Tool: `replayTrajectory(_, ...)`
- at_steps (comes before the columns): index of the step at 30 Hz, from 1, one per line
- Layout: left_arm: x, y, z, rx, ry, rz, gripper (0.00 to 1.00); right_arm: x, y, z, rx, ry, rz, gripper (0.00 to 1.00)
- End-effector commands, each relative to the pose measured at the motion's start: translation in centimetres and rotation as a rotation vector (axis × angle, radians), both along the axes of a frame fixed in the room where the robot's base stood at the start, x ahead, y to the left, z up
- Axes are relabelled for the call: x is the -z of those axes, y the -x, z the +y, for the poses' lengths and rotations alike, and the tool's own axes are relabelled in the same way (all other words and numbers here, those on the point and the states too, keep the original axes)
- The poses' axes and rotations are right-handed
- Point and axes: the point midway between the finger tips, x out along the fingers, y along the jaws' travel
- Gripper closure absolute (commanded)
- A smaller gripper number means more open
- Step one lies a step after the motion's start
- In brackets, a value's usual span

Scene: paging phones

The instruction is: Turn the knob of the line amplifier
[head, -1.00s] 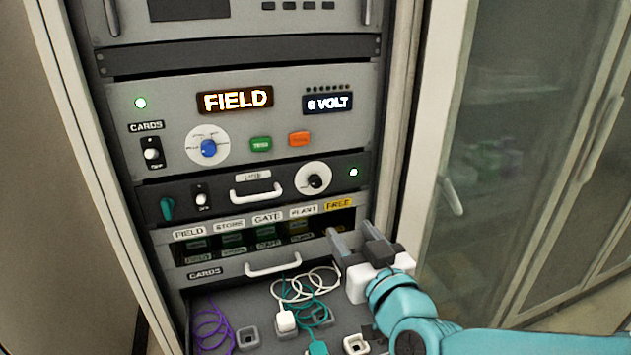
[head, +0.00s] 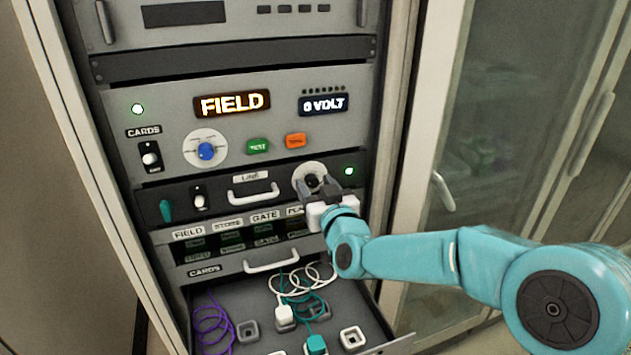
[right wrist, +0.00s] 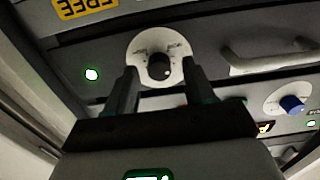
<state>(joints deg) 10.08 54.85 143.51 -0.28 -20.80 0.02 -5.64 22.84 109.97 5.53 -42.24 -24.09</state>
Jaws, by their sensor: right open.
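The line amplifier is the dark panel (head: 233,197) labelled LINE in the rack. Its knob (right wrist: 159,66) is black on a round white dial (right wrist: 142,44); in the head view the dial (head: 303,172) is partly covered by my right gripper. My right gripper (head: 318,184) is open, with its two fingers in front of the dial. In the right wrist view the open fingers (right wrist: 160,78) stand on either side of the knob; I cannot tell if they touch it. My left gripper is not in view.
Above is a panel with a FIELD display (head: 232,104) and a blue knob (head: 207,151). Below, an open drawer (head: 262,338) holds coiled cords and plugs. The line panel's white handle (head: 253,195) is left of the dial. A glass-door cabinet (head: 510,130) stands at right.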

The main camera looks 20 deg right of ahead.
Motion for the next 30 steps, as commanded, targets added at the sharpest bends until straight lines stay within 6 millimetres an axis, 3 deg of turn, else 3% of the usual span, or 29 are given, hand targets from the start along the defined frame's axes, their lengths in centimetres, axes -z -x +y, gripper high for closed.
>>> replayTrajectory(10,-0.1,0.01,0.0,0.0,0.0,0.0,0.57,0.03,-0.55,-0.02,0.001,0.0,0.0,0.49)
replayTrajectory(15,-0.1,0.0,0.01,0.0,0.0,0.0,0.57,0.02,-0.52,-0.01,0.001,-0.001,0.0,1.0)
replayTrajectory(30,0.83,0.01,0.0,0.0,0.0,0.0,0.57,0.13,-0.54,0.04,0.001,0.118,-0.006,1.0)
